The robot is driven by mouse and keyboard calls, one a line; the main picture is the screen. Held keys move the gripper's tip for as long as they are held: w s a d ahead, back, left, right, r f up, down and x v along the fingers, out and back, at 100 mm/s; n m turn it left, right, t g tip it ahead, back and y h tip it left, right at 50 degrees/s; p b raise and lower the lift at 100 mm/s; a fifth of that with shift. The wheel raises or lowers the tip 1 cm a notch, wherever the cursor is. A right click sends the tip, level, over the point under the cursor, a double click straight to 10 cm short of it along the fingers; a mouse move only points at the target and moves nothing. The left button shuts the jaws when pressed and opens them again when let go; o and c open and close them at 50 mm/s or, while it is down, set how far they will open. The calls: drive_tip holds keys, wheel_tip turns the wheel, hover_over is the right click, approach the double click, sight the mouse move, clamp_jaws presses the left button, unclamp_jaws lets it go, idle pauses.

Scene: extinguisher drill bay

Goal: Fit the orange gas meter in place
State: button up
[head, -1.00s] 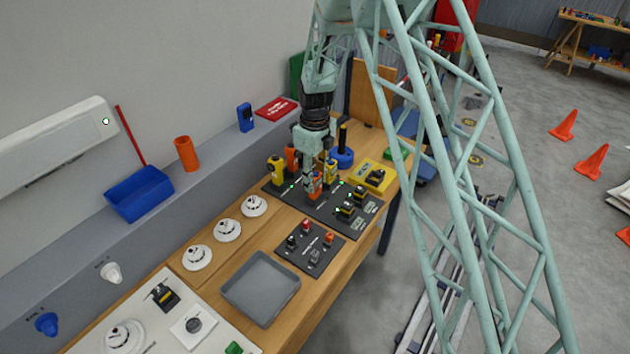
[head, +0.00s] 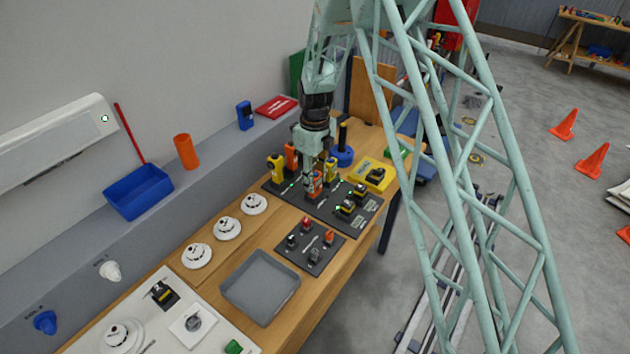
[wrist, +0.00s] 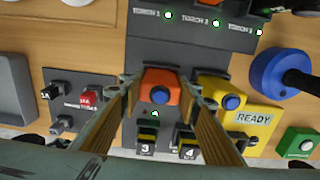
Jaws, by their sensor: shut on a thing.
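The orange gas meter (head: 314,184) is between the fingers of my gripper (head: 314,190), over the dark board (head: 337,214) on the wooden bench. In the wrist view the meter (wrist: 160,88) shows its orange top with a dark blue round part, and my gripper (wrist: 165,105) has one finger on each side of it. The meter looks upright. Its underside is hidden, so I cannot tell whether it touches the board. A small green light shows just below it in the wrist view. Black and yellow units stand by the numbers 3 and 4.
A yellow READY unit (wrist: 240,108) with a blue button stands close to the right finger in the wrist view. Yellow meters (head: 277,168) stand near my gripper. A small board with several coloured plugs (head: 310,246) and a grey tray (head: 260,286) lie nearer.

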sight(315, 173)
drive_tip(key=shift+f, duration=0.35)
idle(0.4)
drive_tip(key=o, duration=1)
drive_tip(key=shift+o, duration=0.3)
drive_tip(key=shift+o, duration=1.4)
drive_tip(key=shift+r, duration=0.2)
drive_tip(key=shift+r+p, duration=0.7)
drive_tip(key=shift+r, duration=2.6)
